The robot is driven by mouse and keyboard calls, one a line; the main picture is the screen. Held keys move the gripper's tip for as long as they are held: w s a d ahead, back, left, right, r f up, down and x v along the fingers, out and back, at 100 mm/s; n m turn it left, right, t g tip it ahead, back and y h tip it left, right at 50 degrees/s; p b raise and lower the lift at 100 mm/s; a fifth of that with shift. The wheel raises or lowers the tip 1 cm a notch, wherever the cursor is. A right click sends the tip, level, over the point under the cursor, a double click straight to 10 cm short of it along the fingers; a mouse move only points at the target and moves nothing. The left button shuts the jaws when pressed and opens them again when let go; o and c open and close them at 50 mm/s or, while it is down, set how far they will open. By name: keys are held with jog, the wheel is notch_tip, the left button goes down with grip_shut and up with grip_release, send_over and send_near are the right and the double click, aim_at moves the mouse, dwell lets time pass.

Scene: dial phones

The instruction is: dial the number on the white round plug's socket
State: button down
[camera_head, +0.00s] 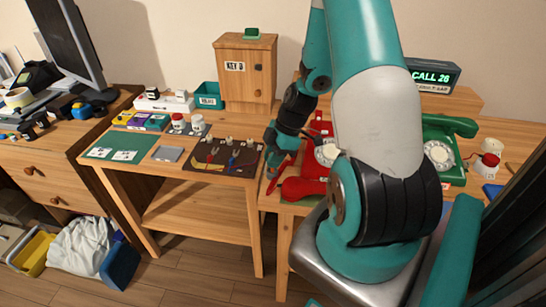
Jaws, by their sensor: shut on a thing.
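A red dial phone (322,128) stands on the right table, with its pale dial (327,153) partly hidden by my arm. A red handset (300,189) is low at the table's front left edge, off the phone. My gripper (273,172) is shut at the handset's left end, where red shows between and below the fingers. The exact contact is small and hard to make out. On the left table, a dark panel (222,158) carries several pale round-topped pieces with coloured lines. I cannot tell which is the white round plug or read any number at a socket.
A green dial phone (441,150) stands to the right, with a lit "CALL 26" display (433,75) behind it. A wooden cabinet marked "KEY" (245,72) stands at the back. My arm covers much of the right table.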

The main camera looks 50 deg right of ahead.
jog(key=shift+f+b, duration=0.55)
jog(key=shift+f, duration=0.15)
jog(key=c, duration=1)
grip_release()
jog(key=shift+r, duration=0.15)
jog(key=v, duration=1.7)
jog(key=shift+s+d, duration=0.1)
